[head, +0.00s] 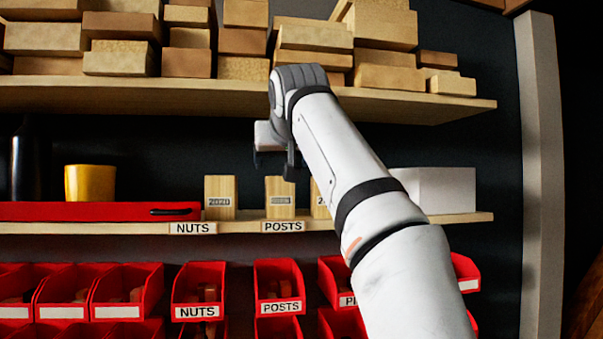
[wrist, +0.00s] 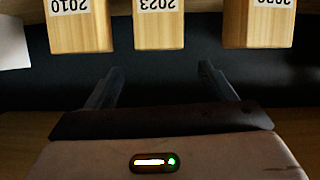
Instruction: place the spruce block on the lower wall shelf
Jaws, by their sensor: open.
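Three pale wooden blocks stand upright on the lower wall shelf (head: 350,222): a left block (head: 220,190), a middle block (head: 280,187) and a right block (head: 318,200), partly hidden by my arm. In the wrist view their labels are upside down: one block reads 2010 (wrist: 80,30), the middle one reads 2023 (wrist: 172,30), and a third (wrist: 258,30) is cut off. I cannot tell which block, if any, is the spruce block. My gripper (head: 273,164) is open and empty, just above and before the middle block; its two fingers (wrist: 163,78) are apart in the wrist view.
The upper shelf (head: 200,98), stacked with wooden blocks, runs close above my gripper. A red case (head: 90,211), yellow cup (head: 90,183) and dark bottle (head: 28,165) occupy the lower shelf's left; a white box (head: 445,190) stands right. Red bins (head: 198,290) hang below.

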